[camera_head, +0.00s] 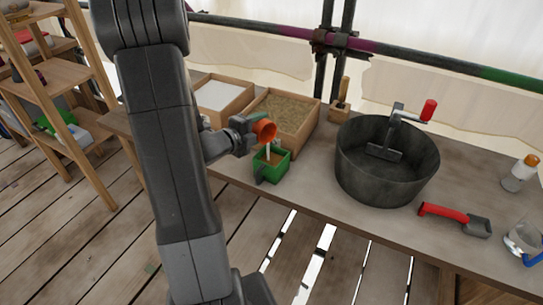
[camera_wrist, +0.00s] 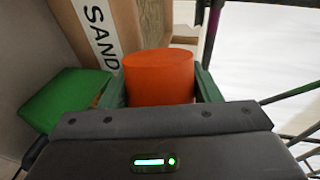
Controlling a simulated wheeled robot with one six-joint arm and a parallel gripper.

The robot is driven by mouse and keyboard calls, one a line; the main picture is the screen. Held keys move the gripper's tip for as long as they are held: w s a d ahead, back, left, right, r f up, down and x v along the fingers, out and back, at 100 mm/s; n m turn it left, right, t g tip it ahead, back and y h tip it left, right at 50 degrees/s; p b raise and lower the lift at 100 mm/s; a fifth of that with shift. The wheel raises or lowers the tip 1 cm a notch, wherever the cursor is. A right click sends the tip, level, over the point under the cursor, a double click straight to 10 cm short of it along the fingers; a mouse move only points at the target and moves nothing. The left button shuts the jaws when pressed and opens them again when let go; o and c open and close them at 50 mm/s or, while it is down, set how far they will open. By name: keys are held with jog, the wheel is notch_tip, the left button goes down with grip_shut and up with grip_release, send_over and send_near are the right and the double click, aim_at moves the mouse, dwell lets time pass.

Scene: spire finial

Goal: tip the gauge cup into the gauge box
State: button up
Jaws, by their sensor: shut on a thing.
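The gauge cup (camera_head: 265,129) is orange and held in my gripper (camera_head: 247,126), tilted with its mouth turned toward the right and front. In the wrist view the orange cup (camera_wrist: 158,75) sits between the two green fingers of my gripper (camera_wrist: 160,88), which are shut on it. The green gauge box (camera_head: 271,166) stands on the bench just below the cup. A thin pale streak runs from the cup's mouth down toward the box; it looks like pouring material. The green box also shows at the left of the wrist view (camera_wrist: 65,100). The cup's inside is mostly hidden.
A wooden box of sand (camera_head: 284,112) stands behind the cup, and another with pale contents (camera_head: 222,94) is left of it. A dark mixing tub (camera_head: 388,165) stands to the right. A red-handled scoop (camera_head: 447,214) lies near the front edge. Poles run behind.

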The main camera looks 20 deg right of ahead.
jog(key=shift+s+r+m+b, duration=0.15)
jog(key=shift+m+b, duration=0.25)
jog(key=shift+b, duration=0.55)
jog(key=shift+s+d+f+m+t+b, duration=0.15)
jog(key=shift+f+m+t+b, duration=0.2)
jog(key=shift+b, duration=1.3)
jog(key=shift+r+p, duration=0.5)
jog(key=shift+p, duration=0.35)
jog(key=shift+r+p, duration=0.4)
jog(key=shift+p, duration=0.75)
jog(key=n+p, duration=0.1)
jog(key=n+g+p, duration=0.1)
jog(key=p, duration=0.1)
jog(key=shift+w+a+f, duration=0.2)
jog(key=shift+w+f, duration=0.05)
jog(key=shift+w, duration=0.1)
jog(key=shift+w+f+p, duration=0.15)
jog(key=shift+f+p, duration=0.05)
jog(key=shift+p, duration=0.5)
jog(key=shift+f+n+b, duration=0.25)
jog(key=shift+b, duration=0.05)
jog(key=shift+w+r+p, duration=0.1)
jog(key=shift+p, duration=0.35)
